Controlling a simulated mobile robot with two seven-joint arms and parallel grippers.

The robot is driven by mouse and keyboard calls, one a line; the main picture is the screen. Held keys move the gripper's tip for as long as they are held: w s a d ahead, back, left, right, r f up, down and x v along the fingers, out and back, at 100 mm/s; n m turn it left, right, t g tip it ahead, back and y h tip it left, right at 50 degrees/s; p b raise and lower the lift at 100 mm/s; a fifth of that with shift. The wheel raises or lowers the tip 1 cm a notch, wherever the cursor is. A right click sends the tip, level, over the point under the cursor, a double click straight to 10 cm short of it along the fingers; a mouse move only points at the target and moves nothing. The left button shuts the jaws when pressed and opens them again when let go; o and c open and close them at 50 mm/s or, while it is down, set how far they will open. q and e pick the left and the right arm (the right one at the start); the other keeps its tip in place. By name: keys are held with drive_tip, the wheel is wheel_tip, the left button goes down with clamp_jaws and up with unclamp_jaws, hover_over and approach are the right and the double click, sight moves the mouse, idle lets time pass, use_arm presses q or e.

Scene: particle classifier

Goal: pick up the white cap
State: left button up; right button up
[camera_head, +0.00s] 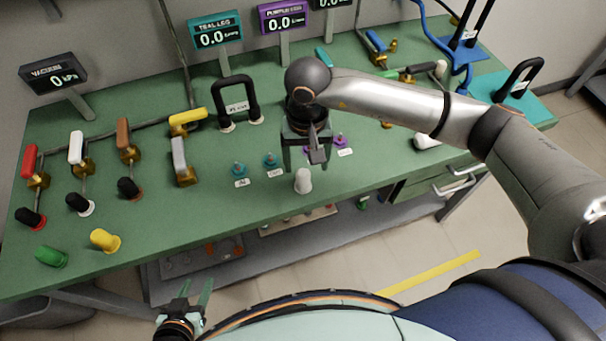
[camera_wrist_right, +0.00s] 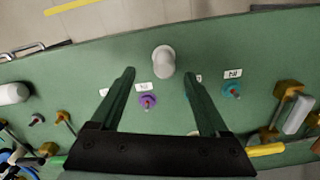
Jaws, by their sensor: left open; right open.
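The white cap (camera_head: 303,181) stands on the green bench near its front edge in the head view. It also shows in the right wrist view (camera_wrist_right: 163,60), just beyond the fingertips and between their lines. My right gripper (camera_head: 305,160) is open and empty, pointing down over the bench just behind the cap. In the right wrist view its two fingers (camera_wrist_right: 163,76) are spread wide, and none is seen closed on the cap. My left gripper (camera_head: 198,292) is low at the bottom of the head view, open and empty, away from the bench.
The green bench (camera_head: 110,215) carries small teal fittings (camera_head: 239,169), a purple fitting (camera_wrist_right: 148,101), a black handle (camera_head: 236,103) and valves with coloured levers. Yellow (camera_head: 104,240) and green (camera_head: 52,256) caps stand at the left. Another white cylinder (camera_head: 427,141) lies right of my right gripper.

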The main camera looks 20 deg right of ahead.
sight(303, 172)
drive_tip(key=f, duration=0.3)
drive_tip(key=f+p, duration=0.1)
drive_tip(key=f, duration=0.1)
drive_tip(key=shift+w+a+f, duration=0.15)
drive_tip(key=shift+a+f, duration=0.1)
drive_tip(key=shift+f, duration=0.1)
drive_tip(key=shift+c, duration=0.2)
clamp_jaws()
